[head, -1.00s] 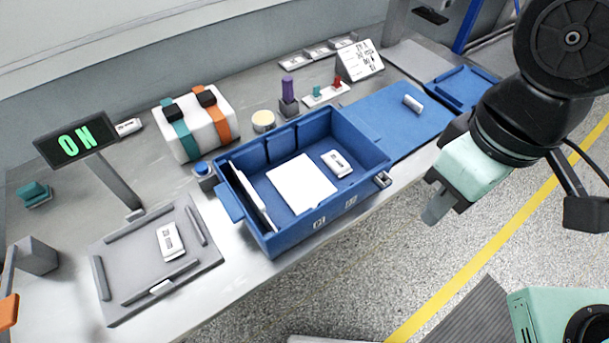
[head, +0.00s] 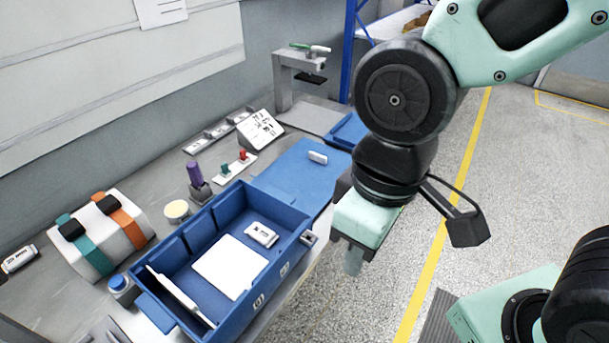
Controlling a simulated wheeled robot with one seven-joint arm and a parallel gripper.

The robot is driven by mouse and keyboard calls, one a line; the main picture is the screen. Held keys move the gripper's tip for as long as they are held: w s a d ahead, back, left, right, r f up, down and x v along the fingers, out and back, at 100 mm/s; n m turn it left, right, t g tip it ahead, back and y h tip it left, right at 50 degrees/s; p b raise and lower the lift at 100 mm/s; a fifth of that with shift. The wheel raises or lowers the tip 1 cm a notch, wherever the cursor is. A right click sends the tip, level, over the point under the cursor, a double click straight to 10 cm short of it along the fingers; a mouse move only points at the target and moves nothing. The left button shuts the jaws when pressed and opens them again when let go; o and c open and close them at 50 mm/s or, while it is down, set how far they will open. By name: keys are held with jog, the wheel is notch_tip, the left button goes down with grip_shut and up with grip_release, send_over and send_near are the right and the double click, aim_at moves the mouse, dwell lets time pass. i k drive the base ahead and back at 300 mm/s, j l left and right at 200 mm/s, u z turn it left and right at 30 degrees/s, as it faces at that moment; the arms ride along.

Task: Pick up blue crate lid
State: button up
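The blue crate lid (head: 292,183) is a flat blue panel lying on the bench, just behind and right of the open blue crate (head: 171,243). A small pale handle (head: 317,157) stands up on its top. My gripper (head: 353,262) points down in front of the bench's edge, to the right of the crate and nearer to me than the lid. It is apart from the lid, and nothing shows in it. Its fingers overlap in this view, so their opening is hidden. My gripper's body covers a little of the lid's right side.
The crate holds a white sheet (head: 229,266) and a white breaker-like module (head: 262,234). A blue tray (head: 347,131) lies beyond the lid, and a grey press-like stand (head: 284,85) behind it. A purple-topped post (head: 196,178) stands left of the lid. Open floor lies right.

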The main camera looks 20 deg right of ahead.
aim_at(310, 170)
jog(key=i+l+u, duration=0.5)
jog(key=l+u, duration=0.2)
